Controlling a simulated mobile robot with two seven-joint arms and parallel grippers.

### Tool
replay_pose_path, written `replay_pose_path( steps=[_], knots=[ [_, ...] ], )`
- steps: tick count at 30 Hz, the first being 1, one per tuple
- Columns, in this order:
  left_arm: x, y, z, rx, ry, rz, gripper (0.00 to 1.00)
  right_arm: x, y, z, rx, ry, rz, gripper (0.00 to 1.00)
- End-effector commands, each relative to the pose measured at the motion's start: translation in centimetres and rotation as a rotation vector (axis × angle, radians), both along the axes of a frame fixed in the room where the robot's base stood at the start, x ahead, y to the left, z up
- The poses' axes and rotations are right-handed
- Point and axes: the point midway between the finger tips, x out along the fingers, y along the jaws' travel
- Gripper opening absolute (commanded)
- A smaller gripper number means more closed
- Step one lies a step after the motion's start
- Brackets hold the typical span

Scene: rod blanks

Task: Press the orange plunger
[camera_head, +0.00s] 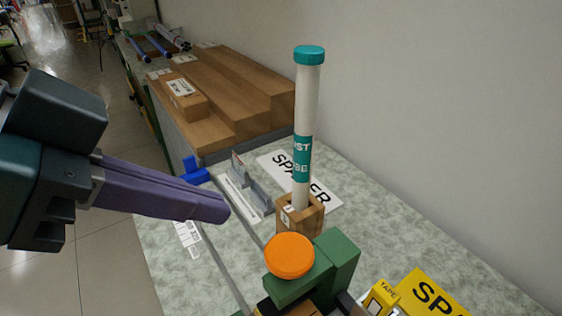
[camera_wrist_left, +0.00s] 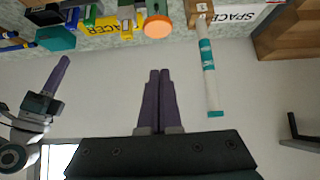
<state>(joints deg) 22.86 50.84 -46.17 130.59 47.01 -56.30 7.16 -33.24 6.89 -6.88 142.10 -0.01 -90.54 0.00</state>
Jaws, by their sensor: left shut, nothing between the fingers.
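The orange plunger (camera_head: 289,255) is a round disc on top of a green block fixture (camera_head: 338,256) on the table, low in the head view. It also shows near the top of the left wrist view (camera_wrist_left: 157,27). My left gripper (camera_head: 222,208) has long purple fingers pressed together, with nothing between them. Its tips are up and left of the plunger in the head view, apart from it. In the left wrist view its fingertips (camera_wrist_left: 159,72) point toward the plunger, with a visible gap. My right gripper (camera_wrist_left: 62,64) shows at the left of the left wrist view; its opening is unclear.
A tall white tube (camera_head: 305,118) with a teal cap stands in a wooden holder (camera_head: 313,222) behind the plunger. Brown boxes (camera_head: 232,92) stand farther back. A yellow tape box (camera_head: 381,298) and yellow spacer sign (camera_head: 432,296) lie right. A wall bounds the right side.

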Motion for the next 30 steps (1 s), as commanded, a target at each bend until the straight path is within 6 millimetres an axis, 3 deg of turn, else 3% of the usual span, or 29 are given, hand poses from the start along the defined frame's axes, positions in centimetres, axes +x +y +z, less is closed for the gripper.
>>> replay_pose_path(
  steps=[7,18,24,30],
  knots=[
    [1.0,-1.6,-1.8,-0.004,0.003,-0.001,0.00,0.0,0.0,0.0,0.000,0.000,0.000,0.00],
    [4.2,-6.0,-7.3,-0.001,0.002,-0.001,0.00,0.0,0.0,-0.2,0.000,0.001,0.000,0.00],
    [4.1,-5.7,-10.2,0.002,0.001,0.000,0.00,0.0,0.0,-0.2,0.000,0.001,0.000,0.00],
    [4.1,-5.7,-11.1,0.000,-0.001,-0.001,0.00,0.0,0.0,-0.3,0.000,0.001,0.000,0.00]
  ],
)
